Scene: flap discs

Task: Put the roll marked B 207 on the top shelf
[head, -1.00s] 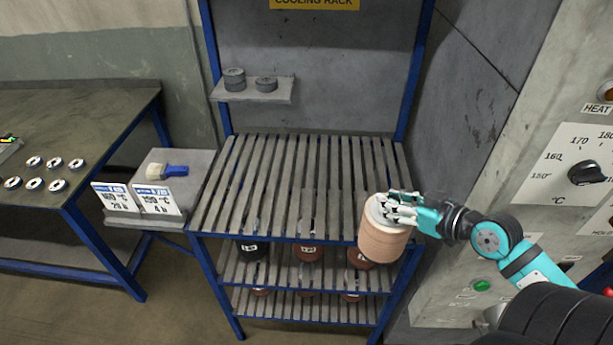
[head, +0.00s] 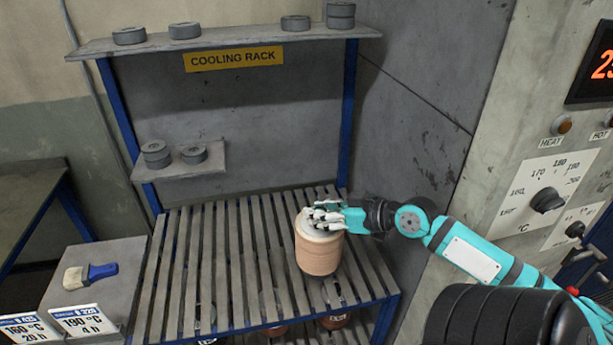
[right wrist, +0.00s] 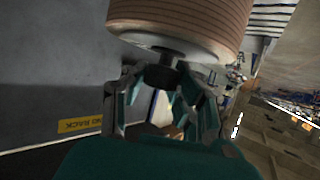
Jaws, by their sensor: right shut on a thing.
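A tan, ribbed roll (head: 318,256) with a pale top is upright in my right gripper (head: 326,217), whose fingers are shut at its top end. The roll is in front of or over the right part of the slatted top shelf (head: 222,262); I cannot tell whether it touches the slats. No marking can be read on it. In the right wrist view the roll (right wrist: 180,22) fills the top, with the fingers (right wrist: 165,95) closed at its end. My left gripper is not in view.
Darker rolls (head: 335,320) stand on the level below. A high board (head: 225,38) and small side shelf (head: 190,171) carry grey discs. A brush (head: 90,275) lies on a side stand. The control panel wall (head: 520,175) is at right. The slats left of the roll are clear.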

